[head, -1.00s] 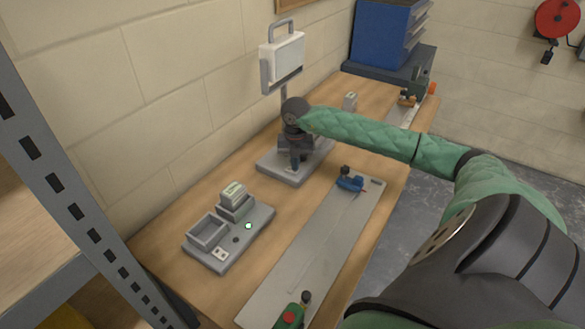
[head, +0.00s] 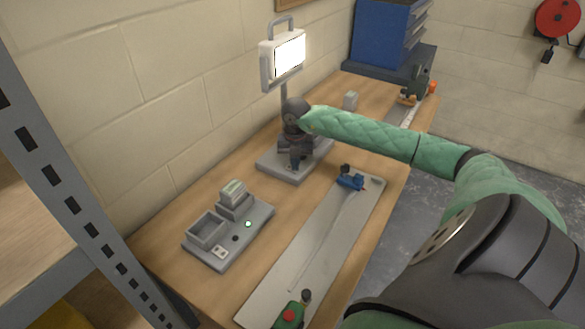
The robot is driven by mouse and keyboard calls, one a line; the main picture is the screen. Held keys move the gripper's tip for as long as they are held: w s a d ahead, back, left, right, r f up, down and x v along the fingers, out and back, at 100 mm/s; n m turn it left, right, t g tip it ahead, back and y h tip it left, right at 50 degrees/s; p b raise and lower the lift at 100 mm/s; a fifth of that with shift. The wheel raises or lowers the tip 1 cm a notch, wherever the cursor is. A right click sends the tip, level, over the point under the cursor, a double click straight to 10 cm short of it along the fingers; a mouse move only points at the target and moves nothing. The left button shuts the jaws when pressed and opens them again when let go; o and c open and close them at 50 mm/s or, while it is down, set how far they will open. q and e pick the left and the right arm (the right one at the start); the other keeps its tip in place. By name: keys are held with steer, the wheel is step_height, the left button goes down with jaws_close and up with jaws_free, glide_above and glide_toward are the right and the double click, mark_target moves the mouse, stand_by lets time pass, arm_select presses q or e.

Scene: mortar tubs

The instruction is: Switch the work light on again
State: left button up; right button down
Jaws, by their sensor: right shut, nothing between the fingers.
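The work light (head: 290,58) stands on a post at the back of the bench, against the block wall. Its panel glows bright white. Its grey base plate (head: 275,172) rests on the bench. My right gripper (head: 295,164) points down over this base, shut and empty, with its tips at or close to the plate; contact cannot be told. The wrist and fingers hide part of the post and base, and no switch shows there. My left gripper is not in view.
A grey charger-like unit (head: 262,215) with a battery block (head: 234,192) and a small lit green dot sits front left. A long grey plate (head: 320,245) carries a blue tool (head: 350,180). A blue cabinet (head: 383,35) stands at the back. Metal shelving (head: 62,170) borders the left.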

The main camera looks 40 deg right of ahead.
steer(key=shift+r+p, duration=0.95)
steer(key=shift+r, duration=2.45)
